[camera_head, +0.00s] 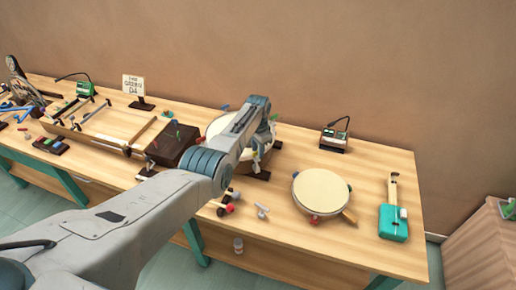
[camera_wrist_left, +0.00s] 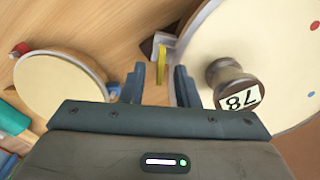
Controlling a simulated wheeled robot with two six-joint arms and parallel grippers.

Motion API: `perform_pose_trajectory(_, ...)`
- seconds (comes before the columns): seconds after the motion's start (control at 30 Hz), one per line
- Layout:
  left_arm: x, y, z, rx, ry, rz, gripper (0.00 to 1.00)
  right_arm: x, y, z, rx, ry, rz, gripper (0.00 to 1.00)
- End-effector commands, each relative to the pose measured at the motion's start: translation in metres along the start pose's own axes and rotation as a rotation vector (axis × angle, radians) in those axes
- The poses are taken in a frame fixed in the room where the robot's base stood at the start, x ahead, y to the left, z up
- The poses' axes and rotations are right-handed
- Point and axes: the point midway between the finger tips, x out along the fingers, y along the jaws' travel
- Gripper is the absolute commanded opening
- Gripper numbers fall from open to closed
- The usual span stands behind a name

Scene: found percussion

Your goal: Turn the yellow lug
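The yellow lug (camera_wrist_left: 161,62) is an upright thin bar at the side of a large pale-skinned drum (camera_wrist_left: 278,30) in the left wrist view. My left gripper (camera_wrist_left: 159,84) is open, with a dark finger on each side of the lug's line; I cannot tell whether either finger touches it. In the head view my left gripper (camera_head: 261,150) is over the right side of this drum (camera_head: 216,126), and my arm hides much of the drum. I cannot make out the yellow lug there. My right gripper is not in view.
A dark knob labelled 78 (camera_wrist_left: 232,80) is close to the right finger. A smaller drum (camera_head: 321,191) lies to the right on the bench (camera_head: 300,250).

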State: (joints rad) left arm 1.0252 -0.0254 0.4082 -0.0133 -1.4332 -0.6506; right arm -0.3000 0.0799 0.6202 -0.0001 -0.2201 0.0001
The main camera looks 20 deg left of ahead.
Motion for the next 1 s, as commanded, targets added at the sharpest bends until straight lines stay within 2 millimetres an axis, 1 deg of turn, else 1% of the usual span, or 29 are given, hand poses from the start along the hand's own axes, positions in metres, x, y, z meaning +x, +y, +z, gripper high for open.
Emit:
perform_pose_trajectory(0.13,-0.004,0.000,0.000,0.000,0.000,0.000,0.28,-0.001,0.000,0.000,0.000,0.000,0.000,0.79)
perform_pose_trajectory(0.27,-0.017,-0.001,-0.001,0.000,0.002,-0.002,0.28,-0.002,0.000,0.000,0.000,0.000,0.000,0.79)
perform_pose_trajectory(0.37,-0.031,0.000,-0.001,0.000,0.003,-0.003,0.28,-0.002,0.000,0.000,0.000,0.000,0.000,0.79)
perform_pose_trajectory(0.6,-0.075,-0.001,-0.001,0.000,0.004,-0.003,0.28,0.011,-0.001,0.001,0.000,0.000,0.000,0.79)
perform_pose_trajectory(0.73,-0.094,-0.001,-0.001,0.000,0.003,-0.002,0.28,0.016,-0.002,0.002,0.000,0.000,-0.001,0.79)
perform_pose_trajectory(0.83,-0.103,0.000,-0.001,0.000,0.001,-0.001,0.28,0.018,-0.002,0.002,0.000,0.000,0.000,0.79)
perform_pose_trajectory(1.0,-0.108,0.000,0.000,0.000,0.000,0.000,0.28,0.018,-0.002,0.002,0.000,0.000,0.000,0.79)
